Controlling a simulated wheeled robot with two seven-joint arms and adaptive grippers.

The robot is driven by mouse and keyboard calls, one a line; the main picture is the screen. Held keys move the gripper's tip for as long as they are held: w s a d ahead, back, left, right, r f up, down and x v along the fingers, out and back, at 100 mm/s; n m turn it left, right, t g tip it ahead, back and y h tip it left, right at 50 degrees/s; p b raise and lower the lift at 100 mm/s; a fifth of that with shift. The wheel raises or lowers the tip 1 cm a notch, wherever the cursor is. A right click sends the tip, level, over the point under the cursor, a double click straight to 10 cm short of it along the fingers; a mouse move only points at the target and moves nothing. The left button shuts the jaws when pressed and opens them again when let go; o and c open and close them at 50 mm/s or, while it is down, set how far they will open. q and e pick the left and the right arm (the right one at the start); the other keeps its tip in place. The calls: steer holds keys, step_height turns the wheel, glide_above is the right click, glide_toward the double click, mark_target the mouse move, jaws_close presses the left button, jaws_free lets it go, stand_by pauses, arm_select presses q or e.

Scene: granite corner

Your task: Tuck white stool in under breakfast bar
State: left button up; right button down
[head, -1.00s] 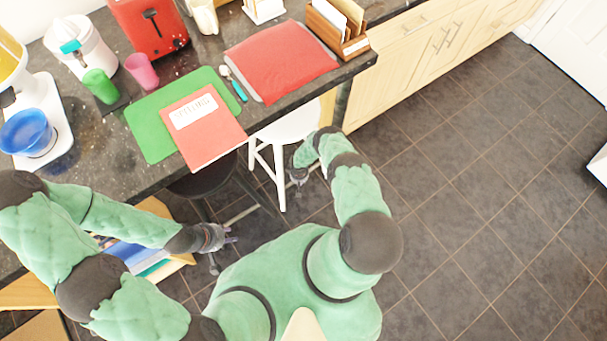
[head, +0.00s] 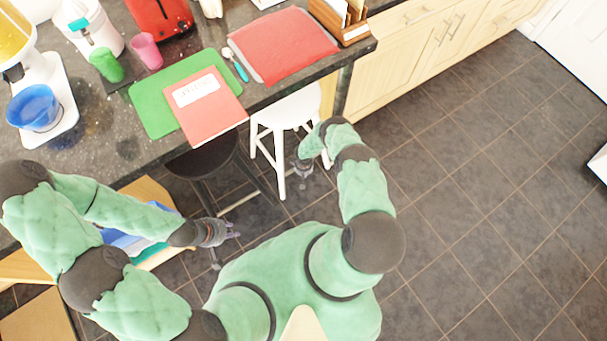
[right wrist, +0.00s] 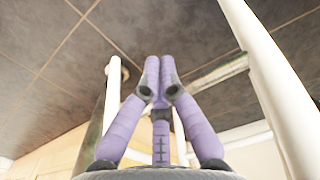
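The white stool (head: 284,113) stands upright at the counter's front edge in the head view. The far part of its seat is hidden under the breakfast bar top (head: 150,168); the near part and front legs show. My right gripper (head: 305,181) is low beside the stool's right side, below seat height. In the right wrist view its purple fingers (right wrist: 158,70) are together with nothing between them. A white stool leg (right wrist: 268,80) rises at the right, and another white leg (right wrist: 112,100) is at the left. My left gripper (head: 238,231) is away from the white stool; its finger opening is too small to judge.
A dark stool (head: 203,158) stands left of the white one, partly under the counter. A wooden shelf unit (head: 150,192) with books is below my left arm. Wooden cabinets (head: 410,50) run along the right. The tiled floor (head: 470,190) at the right is clear.

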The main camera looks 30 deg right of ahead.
step_height(320, 180, up, 8)
steer(key=p, duration=0.4)
steer(key=shift+s, duration=0.2)
steer(key=shift+a, duration=0.1)
steer(key=s+a+r+m+y, duration=0.1)
steer(key=s+a+r+y, duration=0.15)
steer(key=a+r, duration=0.4)
steer(key=s+a+r+y, duration=0.1)
steer(key=s+a+r, duration=0.35)
steer(key=r, duration=0.35)
steer(key=s+a+r+m+y, duration=0.1)
steer(key=s+a+r, duration=0.2)
steer(key=a+r, duration=0.4)
steer(key=s+r, duration=0.7)
steer(key=r, duration=0.2)
steer(key=shift+s+d+r, duration=0.25)
steer(key=shift+s+d, duration=0.05)
steer(key=shift+s, duration=0.05)
steer(key=shift+h, duration=0.25)
